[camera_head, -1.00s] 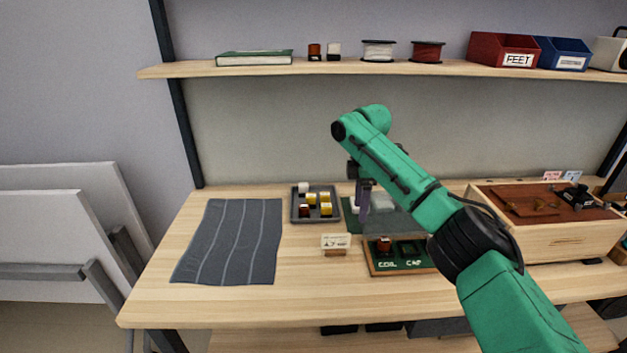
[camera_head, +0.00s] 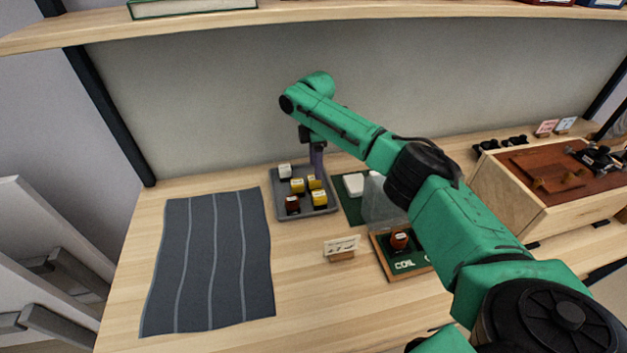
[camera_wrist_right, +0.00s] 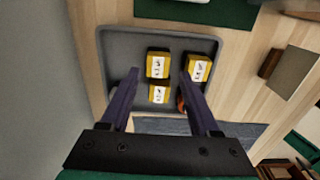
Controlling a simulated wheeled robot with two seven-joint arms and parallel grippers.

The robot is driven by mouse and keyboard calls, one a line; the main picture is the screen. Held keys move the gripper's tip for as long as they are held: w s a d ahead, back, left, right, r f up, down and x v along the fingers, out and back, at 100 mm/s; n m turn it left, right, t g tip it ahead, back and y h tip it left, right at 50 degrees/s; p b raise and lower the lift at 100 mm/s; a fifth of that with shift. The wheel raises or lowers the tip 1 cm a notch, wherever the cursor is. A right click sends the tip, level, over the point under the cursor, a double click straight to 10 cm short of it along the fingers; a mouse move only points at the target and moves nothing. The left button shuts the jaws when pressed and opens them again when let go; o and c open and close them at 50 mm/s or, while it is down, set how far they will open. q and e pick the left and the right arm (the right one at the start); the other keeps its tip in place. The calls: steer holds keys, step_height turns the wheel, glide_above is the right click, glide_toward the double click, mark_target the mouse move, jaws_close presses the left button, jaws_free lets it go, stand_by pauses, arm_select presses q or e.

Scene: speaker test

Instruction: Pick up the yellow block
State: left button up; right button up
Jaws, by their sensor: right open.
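Several yellow blocks with white labels lie in a grey tray (camera_head: 276,204); a front one (camera_head: 319,199) and a back-left one (camera_head: 297,186) show in the head view. A white block (camera_head: 285,171) and a dark red-brown block (camera_head: 292,204) share the tray. My right gripper (camera_head: 317,168) points down over the tray's back right part, fingers open. In the right wrist view, a yellow block (camera_wrist_right: 158,64) and another (camera_wrist_right: 159,93) lie between the purple fingers (camera_wrist_right: 158,78), not gripped. A third yellow block (camera_wrist_right: 198,69) is at the right finger, which partly hides a red thing. My left gripper is out of view.
A dark striped cloth (camera_head: 208,260) lies left of the tray. A small sign (camera_head: 341,247), a green mat (camera_head: 349,207) and a coil board (camera_head: 385,262) are at its right. A wooden box (camera_head: 510,195) stands further right. The wall is close behind.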

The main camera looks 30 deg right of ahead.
mark_target(313, 178)
steer(key=f, duration=0.3)
steer(key=f+p, duration=0.1)
steer(key=f, duration=0.1)
steer(key=shift+w+a+f, duration=0.2)
steer(key=shift+a+f, duration=0.1)
steer(key=shift+f, duration=0.05)
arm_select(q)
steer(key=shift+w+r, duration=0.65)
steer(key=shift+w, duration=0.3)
arm_select(e)
steer(key=shift+f, duration=0.35)
steer(key=c, duration=1)
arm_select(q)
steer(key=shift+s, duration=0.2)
arm_select(e)
steer(key=shift+r, duration=0.1)
